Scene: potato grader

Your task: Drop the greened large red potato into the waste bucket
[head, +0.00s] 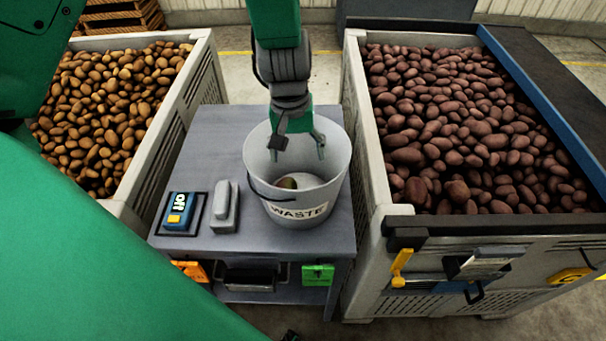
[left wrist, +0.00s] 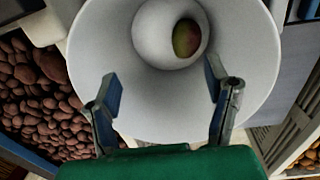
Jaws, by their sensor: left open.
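The greened red potato (left wrist: 187,39) lies at the bottom of the waste bucket, and it also shows in the head view (head: 288,183). It is green on one side and reddish on the other. The white waste bucket (head: 335,165) stands upright on a grey table and bears a WASTE label. My left gripper (head: 299,150) is open and empty over the bucket's mouth, pointing down. In the left wrist view its two fingers (left wrist: 165,95) are spread apart, with the potato below and apart from them.
A crate of brown potatoes (head: 187,120) stands left of the grey table (head: 215,125). A crate of dark red potatoes (head: 362,140) stands close on the right.

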